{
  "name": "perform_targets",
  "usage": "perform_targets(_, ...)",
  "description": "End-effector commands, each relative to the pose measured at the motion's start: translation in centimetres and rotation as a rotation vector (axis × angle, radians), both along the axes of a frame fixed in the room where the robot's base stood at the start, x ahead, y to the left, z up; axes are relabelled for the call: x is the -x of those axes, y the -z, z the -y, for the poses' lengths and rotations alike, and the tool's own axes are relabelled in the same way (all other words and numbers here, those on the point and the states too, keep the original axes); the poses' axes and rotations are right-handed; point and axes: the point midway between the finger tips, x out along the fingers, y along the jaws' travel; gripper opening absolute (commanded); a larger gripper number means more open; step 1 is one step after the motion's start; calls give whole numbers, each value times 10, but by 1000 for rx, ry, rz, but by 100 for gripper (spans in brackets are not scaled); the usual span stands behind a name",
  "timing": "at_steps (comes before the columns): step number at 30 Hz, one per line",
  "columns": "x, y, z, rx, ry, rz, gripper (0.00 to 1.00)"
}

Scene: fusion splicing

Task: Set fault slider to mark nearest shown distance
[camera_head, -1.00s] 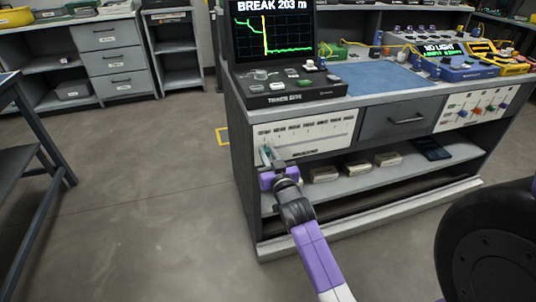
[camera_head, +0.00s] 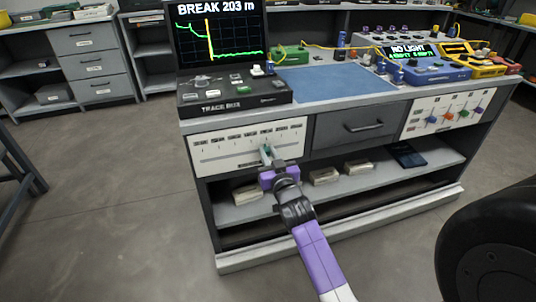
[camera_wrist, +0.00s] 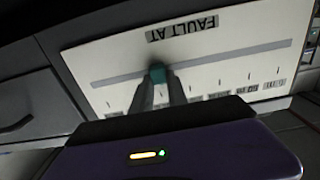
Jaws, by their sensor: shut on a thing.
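The fault slider panel (camera_head: 222,157) is a white plate on the left front of the bench, with a row of marks above a long grey slot. The wrist view shows the panel (camera_wrist: 110,62) upside down, with the words FAULT AT. The teal slider knob (camera_head: 266,152) stands right of the slot's middle in the head view. My gripper (camera_head: 268,160) is shut on the knob, which also shows between the fingertips in the wrist view (camera_wrist: 158,73). The mark labels are too small to read surely. The screen (camera_head: 222,38) above reads BREAK 203 m, with a green trace and a yellow vertical line.
A black trace box (camera_head: 235,95) stands on the bench top beside a blue mat (camera_head: 335,80). A drawer (camera_head: 362,127) and a panel with coloured sliders (camera_head: 445,115) are to the right. Several pale boxes (camera_head: 325,176) lie on the shelf below.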

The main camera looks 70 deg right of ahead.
Motion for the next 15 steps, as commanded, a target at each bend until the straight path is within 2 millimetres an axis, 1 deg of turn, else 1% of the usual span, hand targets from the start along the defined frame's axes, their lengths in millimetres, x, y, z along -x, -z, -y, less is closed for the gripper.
perform_targets(13,0,1,-1,-2,-1,-1,0)
perform_targets(14,0,1,-1,-2,-1,-1,23)
perform_targets(15,0,1,-1,-2,-1,-1,31)
